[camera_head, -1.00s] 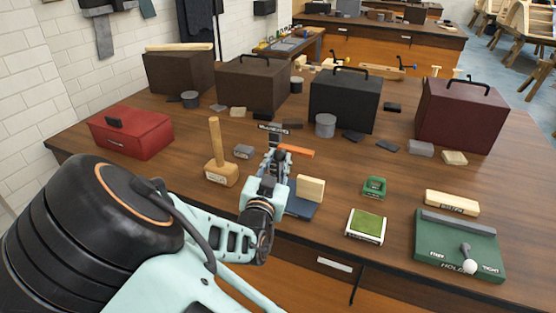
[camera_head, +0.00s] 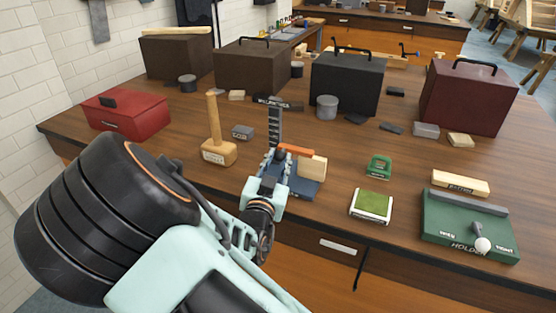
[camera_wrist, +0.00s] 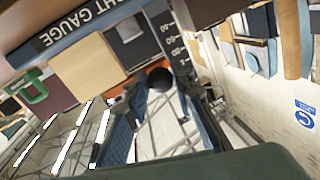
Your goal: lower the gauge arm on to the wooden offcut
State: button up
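The height gauge has a blue base (camera_head: 305,186), an upright dark scale column (camera_head: 275,122) and an orange gauge arm (camera_head: 296,149) pointing right. The pale wooden offcut (camera_head: 313,169) stands on the base; it also shows in the wrist view (camera_wrist: 85,66). The orange arm is at about the height of the offcut's top; whether they touch I cannot tell. My gripper (camera_head: 272,160) is at the front of the column. In the wrist view my fingertips (camera_wrist: 162,86) sit close on both sides of the dark round knob (camera_wrist: 160,78) and appear shut on it.
A wooden mallet (camera_head: 217,145) stands left of the gauge. A green block (camera_head: 378,166), a green-topped pad (camera_head: 371,205) and a green holder board (camera_head: 460,225) lie to the right. Toolboxes (camera_head: 346,85) stand behind.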

jog(key=o, duration=0.4)
jog(key=s, duration=0.4)
jog(key=s+a, duration=0.1)
jog(key=s, duration=0.7)
jog(key=shift+a, duration=0.4)
